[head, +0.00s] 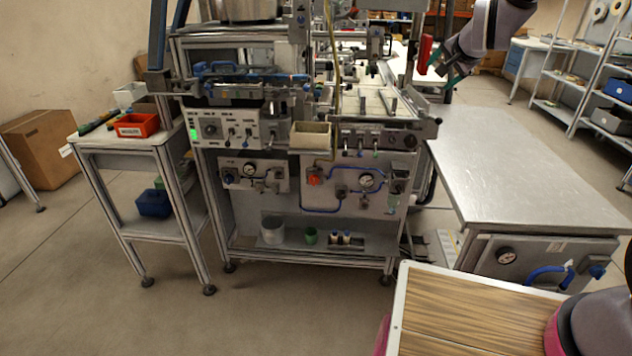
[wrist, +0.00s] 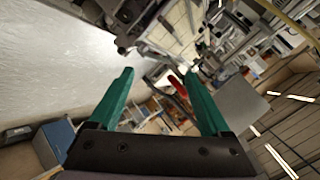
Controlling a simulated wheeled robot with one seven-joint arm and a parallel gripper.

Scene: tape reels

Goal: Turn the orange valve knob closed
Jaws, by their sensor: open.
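The orange valve knob (head: 314,177) is on the front panel of the machine's lower section, left of a round gauge (head: 367,181) and above a blue hose. Its exact turn position is too small to tell. My gripper (head: 437,72) is raised at the upper right of the head view, well above and to the right of the knob. Its two teal fingers also show in the wrist view (wrist: 158,75), spread apart with nothing between them. The knob cannot be made out in the wrist view.
A steel-topped bench (head: 530,180) stands right of the machine. A small side table (head: 118,143) with an orange-red bin (head: 136,126) stands to its left. A wood-grained surface (head: 470,315) is at the front right. The floor before the machine is clear.

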